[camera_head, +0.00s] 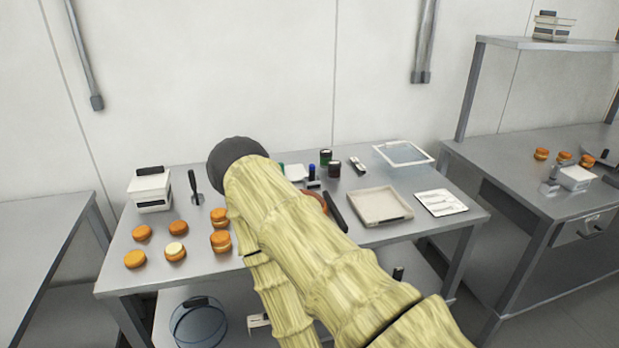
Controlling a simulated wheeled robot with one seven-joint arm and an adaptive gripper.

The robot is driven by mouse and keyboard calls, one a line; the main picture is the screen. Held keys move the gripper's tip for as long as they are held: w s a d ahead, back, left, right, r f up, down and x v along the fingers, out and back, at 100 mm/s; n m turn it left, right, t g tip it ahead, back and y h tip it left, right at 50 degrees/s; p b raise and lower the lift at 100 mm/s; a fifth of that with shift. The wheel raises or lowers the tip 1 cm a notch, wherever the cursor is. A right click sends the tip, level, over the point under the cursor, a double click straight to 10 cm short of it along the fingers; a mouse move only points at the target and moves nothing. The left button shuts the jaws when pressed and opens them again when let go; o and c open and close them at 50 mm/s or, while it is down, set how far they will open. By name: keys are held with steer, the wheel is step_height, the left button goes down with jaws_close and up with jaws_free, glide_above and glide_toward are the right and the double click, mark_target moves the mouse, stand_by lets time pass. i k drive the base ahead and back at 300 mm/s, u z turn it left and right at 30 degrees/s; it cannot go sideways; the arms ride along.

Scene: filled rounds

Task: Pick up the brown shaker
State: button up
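A small dark brown shaker (334,170) with a dark top stands upright on the steel table, towards the back and right of centre. It stands close to a green container (326,157) with a dark top, which is just behind and left of it. My arm, in a pale yellow ribbed cover, crosses the middle of the view from the lower right up to a dark rounded joint. My gripper is not visible. Nothing is seen touching the brown shaker.
A beige tray (380,206) and a white-framed clear panel (403,153) lie to the right. Several round filled buns (176,251) and a white box (149,190) are at the left. My arm hides the table's middle.

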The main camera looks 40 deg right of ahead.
mark_target(334, 166)
steer(key=u, duration=0.8)
steer(key=k, duration=1.1)
steer(key=u, duration=0.55)
steer(key=i, duration=0.75)
steer(key=z, duration=1.05)
steer(key=i, duration=1.15)
steer(key=z, duration=1.5)
steer(key=i, duration=0.45)
steer(key=z, duration=0.5)
